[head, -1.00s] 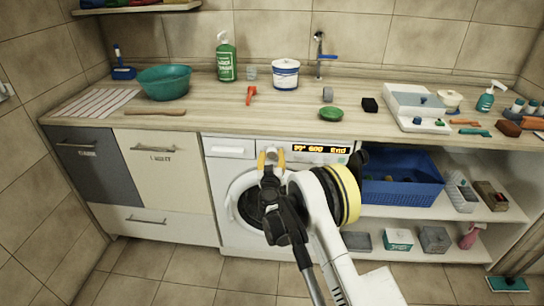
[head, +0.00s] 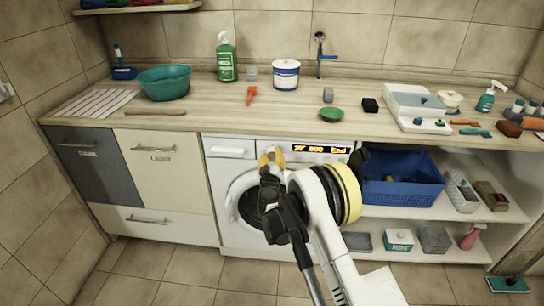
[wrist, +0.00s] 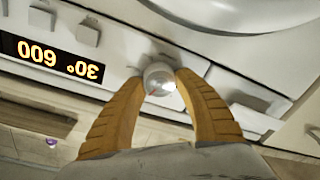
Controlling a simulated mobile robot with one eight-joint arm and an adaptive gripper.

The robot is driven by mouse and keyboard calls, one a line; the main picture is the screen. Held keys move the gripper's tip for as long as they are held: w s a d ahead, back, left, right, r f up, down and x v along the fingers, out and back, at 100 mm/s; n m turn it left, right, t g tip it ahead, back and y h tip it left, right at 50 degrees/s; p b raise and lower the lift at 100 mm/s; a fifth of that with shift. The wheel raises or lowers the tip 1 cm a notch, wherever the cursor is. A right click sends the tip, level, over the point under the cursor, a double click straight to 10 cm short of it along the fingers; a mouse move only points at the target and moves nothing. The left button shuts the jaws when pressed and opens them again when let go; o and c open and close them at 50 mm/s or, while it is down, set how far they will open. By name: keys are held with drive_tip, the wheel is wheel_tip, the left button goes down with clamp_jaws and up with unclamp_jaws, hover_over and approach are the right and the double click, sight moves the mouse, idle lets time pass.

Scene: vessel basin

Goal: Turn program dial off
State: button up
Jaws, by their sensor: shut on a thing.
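The program dial (wrist: 159,77) is a round, pale, shiny knob on the washing machine's upper front panel. In the wrist view it sits between the tips of my gripper's two yellow fingers (wrist: 162,88), which are shut on its sides. In the head view my gripper (head: 270,154) is at the panel, left of the display, and mostly hides the dial. The lit display (head: 320,149) shows orange characters; in the wrist view it appears upside down (wrist: 48,58) and reads about 30° 600. The dial's pointer mark cannot be made out clearly. The washing machine (head: 226,232) stands under the counter.
The wooden counter (head: 215,118) overhangs the machine and carries a green bowl (head: 165,83), bottles and tools. A blue basket (head: 402,188) stands on the open shelf to the right. The drawer fronts left are shut.

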drive_tip(key=shift+n, duration=2.1)
drive_tip(key=o, duration=1.2)
drive_tip(key=s, duration=1.2)
drive_tip(key=shift+r, duration=0.35)
drive_tip(key=shift+d, duration=0.1)
